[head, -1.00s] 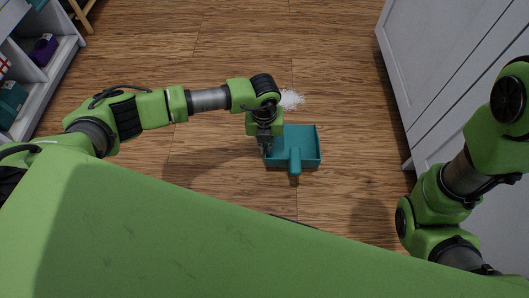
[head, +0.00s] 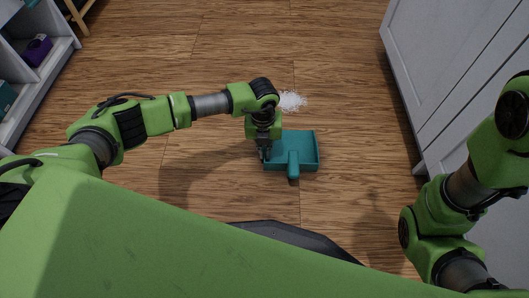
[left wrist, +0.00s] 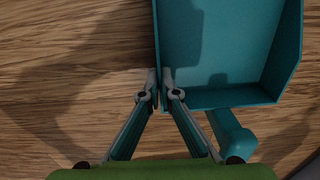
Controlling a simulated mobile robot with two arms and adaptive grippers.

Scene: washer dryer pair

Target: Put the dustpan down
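The teal dustpan (head: 307,146) is in the middle of the head view, with its handle pointing toward my body. In the left wrist view the dustpan (left wrist: 235,45) fills the upper right, with its handle below it. My left gripper (head: 264,154) is at the pan's left side. In the left wrist view my left gripper (left wrist: 159,88) has its fingertips close together, one on each side of the pan's left wall, pinching it. I cannot tell whether the pan touches the floor. My right arm is at the right, but its gripper is out of view.
A pile of white bits (head: 292,101) lies on the wooden floor just beyond the dustpan. A white cabinet (head: 438,75) stands at the right, and a shelf unit (head: 55,65) at the upper left.

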